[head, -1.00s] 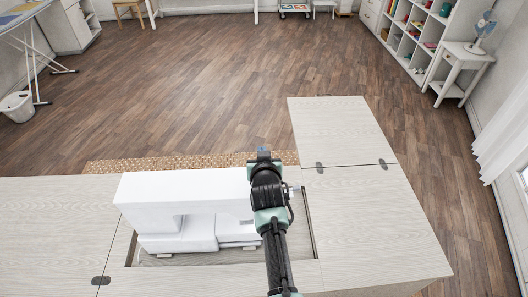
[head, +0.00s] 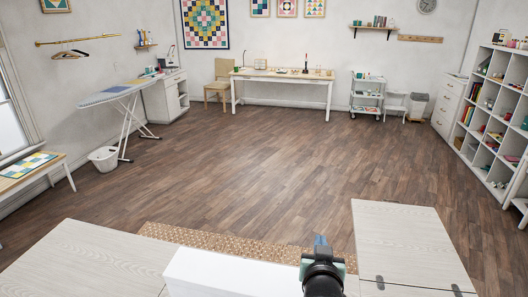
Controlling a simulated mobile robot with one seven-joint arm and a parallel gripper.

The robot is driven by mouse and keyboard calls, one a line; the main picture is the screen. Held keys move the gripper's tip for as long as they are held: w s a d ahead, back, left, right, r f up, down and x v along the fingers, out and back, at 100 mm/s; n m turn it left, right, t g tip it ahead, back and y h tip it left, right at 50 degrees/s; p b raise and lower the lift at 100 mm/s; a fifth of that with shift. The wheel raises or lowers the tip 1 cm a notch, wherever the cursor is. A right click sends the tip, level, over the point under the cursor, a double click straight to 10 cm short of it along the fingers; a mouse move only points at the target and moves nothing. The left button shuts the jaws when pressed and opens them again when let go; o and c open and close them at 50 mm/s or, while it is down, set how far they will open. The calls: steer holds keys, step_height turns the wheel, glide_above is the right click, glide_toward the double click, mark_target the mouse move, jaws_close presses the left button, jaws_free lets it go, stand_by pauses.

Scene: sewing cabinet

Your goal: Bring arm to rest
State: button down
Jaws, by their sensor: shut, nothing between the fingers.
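My arm rises from the bottom edge of the head view. My gripper (head: 320,242) shows as a small blue-grey tip at its far end, shut and empty. It is just right of the white sewing machine (head: 235,275), whose top alone shows at the bottom edge. The pale wood sewing cabinet (head: 90,262) spreads to the left, and its hinged leaf (head: 405,235) lies flat to the right of my gripper. The rest of the machine and most of my arm are out of view or hidden.
A woven mat (head: 200,240) lies behind the cabinet. The wood floor (head: 265,165) beyond is clear. An ironing board (head: 115,93) and white bin (head: 104,158) stand at left, a worktable (head: 280,76) and cart (head: 367,95) at the back, shelves (head: 497,110) at right.

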steer(key=s+a+r+n+t+y+b, duration=0.1)
steer(key=a+r+t, duration=0.25)
steer(key=r, duration=0.85)
steer(key=s+a+r+n+t, duration=0.1)
steer(key=s+a+r+t, duration=0.3)
steer(key=r, duration=0.9)
steer(key=s+a+r+t+y+b, duration=0.1)
steer(key=s+a+r+t, duration=0.2)
steer(key=s+r, duration=0.5)
steer(key=s+a+r+n+t+y+b, duration=0.1)
steer(key=s+a+r+t, duration=0.2)
steer(key=s+a+r, duration=0.2)
steer(key=s+r, duration=0.3)
steer(key=r, duration=0.4)
steer(key=shift+s+r+y, duration=0.15)
steer(key=shift+s+y, duration=0.15)
steer(key=shift+s, duration=0.05)
